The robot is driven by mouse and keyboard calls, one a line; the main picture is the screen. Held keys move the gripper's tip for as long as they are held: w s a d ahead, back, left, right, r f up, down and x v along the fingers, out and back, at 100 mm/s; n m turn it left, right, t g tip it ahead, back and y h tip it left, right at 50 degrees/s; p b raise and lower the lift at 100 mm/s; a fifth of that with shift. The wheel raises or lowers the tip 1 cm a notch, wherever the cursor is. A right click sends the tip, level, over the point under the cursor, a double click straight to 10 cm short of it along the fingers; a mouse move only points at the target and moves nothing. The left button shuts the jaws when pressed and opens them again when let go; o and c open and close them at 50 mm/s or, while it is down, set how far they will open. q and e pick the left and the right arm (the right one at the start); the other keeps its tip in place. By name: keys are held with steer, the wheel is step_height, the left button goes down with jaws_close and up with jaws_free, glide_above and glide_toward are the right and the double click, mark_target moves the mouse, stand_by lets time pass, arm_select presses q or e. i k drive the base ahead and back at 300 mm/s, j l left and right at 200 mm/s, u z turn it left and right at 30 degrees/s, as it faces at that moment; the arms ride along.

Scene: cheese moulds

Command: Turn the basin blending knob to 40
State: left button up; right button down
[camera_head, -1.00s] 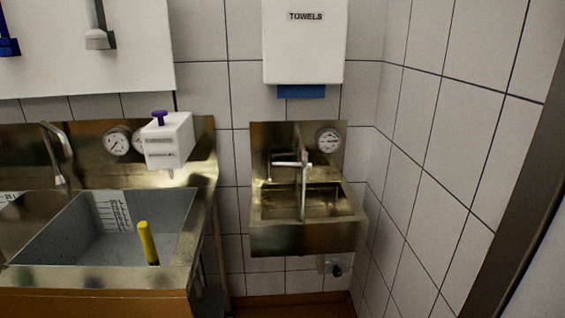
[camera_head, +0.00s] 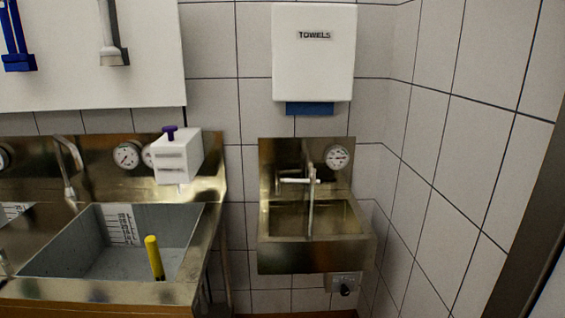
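A steel hand basin (camera_head: 315,257) hangs on the tiled wall right of centre. A round white dial gauge (camera_head: 337,157) sits at the upper right of its back panel. A tap with a long upright lever (camera_head: 311,205) stands over the bowl. Below the basin's right side, a small dark knob (camera_head: 345,290) sits on a pale wall plate (camera_head: 333,281). I cannot read the gauge or the knob's setting at this size. Neither of my grippers is in view.
A large sink (camera_head: 190,270) with a yellow-handled item (camera_head: 154,258) stands at left. Above it are a gauge (camera_head: 127,155) and a white dispenser (camera_head: 178,158) with a purple top. A towel box (camera_head: 313,60) hangs above the basin. A tiled wall closes the right side.

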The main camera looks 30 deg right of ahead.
mark_target(344, 291)
steer(key=z, duration=1.5)
steer(key=k+z, duration=0.15)
steer(key=z, duration=0.15)
steer(key=k+j+z, duration=0.1)
steer(key=z, duration=0.15)
steer(key=k, duration=0.05)
